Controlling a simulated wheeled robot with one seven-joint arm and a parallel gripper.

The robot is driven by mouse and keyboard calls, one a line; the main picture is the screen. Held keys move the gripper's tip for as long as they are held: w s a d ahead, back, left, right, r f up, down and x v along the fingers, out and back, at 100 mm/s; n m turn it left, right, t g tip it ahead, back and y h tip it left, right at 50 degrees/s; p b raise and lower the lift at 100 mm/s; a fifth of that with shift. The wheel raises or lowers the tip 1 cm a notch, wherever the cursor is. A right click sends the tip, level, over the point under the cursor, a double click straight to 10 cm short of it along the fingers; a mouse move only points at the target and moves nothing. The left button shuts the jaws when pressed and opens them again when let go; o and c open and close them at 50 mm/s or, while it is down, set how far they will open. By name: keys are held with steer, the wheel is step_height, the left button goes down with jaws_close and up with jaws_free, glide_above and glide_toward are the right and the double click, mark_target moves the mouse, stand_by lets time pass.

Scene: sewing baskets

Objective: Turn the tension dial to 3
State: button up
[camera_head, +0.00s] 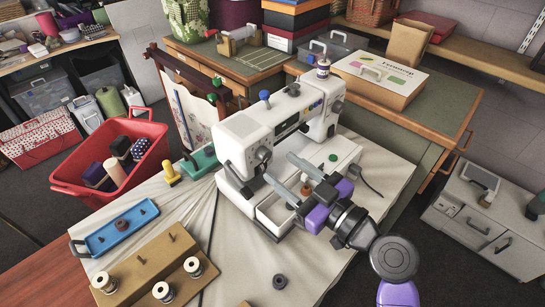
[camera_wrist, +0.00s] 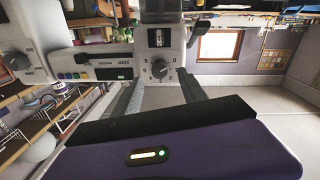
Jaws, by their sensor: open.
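The white sewing machine (camera_head: 240,137) stands on the cloth-covered table. A round grey dial (camera_head: 262,155), apparently the tension dial, is on the front of its left end. In the wrist view the dial (camera_wrist: 160,69) shows between my finger tips, with small marks around it too small to read. My gripper (camera_head: 279,168) is in front of the machine, open and empty, its two grey fingers pointing at the dial's side of it. The fingers also show spread in the wrist view (camera_wrist: 160,86). I cannot tell how far the tips are from the dial.
A second grey dial (camera_head: 337,107) is at the machine's right end. A blue tray (camera_head: 122,228) and a wooden board with spools (camera_head: 150,262) lie at the front left. A red basket (camera_head: 75,190) stands at left. Cloth between board and machine is mostly clear.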

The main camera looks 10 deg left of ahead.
mark_target(268, 157)
steer(key=shift+p+x, duration=0.35)
steer(key=shift+x, duration=1.85)
steer(key=shift+c, duration=0.2)
jaws_close()
